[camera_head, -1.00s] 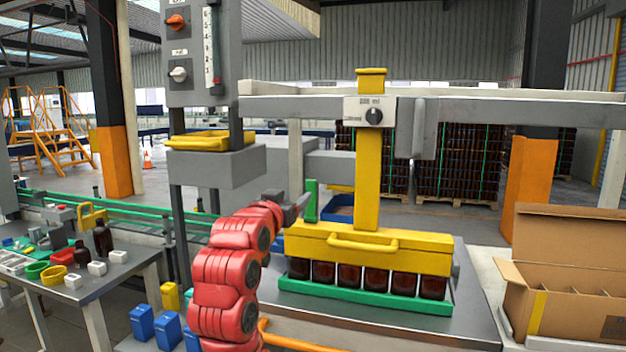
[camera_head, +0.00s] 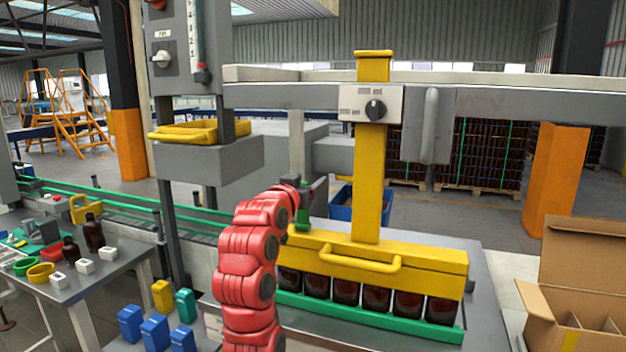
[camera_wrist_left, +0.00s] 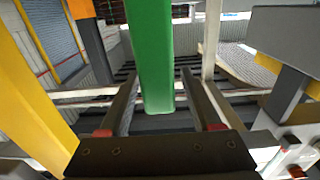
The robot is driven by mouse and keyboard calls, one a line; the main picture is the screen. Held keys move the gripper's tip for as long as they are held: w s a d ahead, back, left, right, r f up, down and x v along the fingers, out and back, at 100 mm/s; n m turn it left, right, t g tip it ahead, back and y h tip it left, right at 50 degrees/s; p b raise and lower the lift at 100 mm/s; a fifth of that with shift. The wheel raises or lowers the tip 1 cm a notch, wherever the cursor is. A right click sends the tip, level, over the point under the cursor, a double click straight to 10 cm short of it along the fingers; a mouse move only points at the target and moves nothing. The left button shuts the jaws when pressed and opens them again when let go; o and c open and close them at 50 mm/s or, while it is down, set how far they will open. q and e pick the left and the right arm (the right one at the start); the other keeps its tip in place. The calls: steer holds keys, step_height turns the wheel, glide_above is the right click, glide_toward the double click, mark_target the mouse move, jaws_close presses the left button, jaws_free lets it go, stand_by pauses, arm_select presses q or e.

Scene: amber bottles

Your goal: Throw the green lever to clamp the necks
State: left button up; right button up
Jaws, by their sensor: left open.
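The green lever (camera_head: 303,222) stands at the left end of the yellow clamp head (camera_head: 430,262); my left gripper partly hides it in the head view. In the left wrist view the green lever (camera_wrist_left: 150,50) hangs into the gap between the two dark fingers. My left gripper (camera_wrist_left: 159,76) is open around it, with a gap showing on both sides. In the head view the left gripper (camera_head: 312,192) is seen from behind. Several amber bottles (camera_head: 346,292) stand in a row under the clamp head, their necks hidden. My right gripper is not in view.
A green tray (camera_head: 380,319) holds the bottle row. A yellow post (camera_head: 368,190) rises from the clamp head to a grey beam. A grey column with a yellow-handled block (camera_head: 208,158) stands left of my arm. An open cardboard box (camera_head: 560,318) is at right.

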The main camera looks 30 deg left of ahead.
arm_select(q)
steer(key=shift+s, duration=0.1)
jaws_close()
stand_by(1.3)
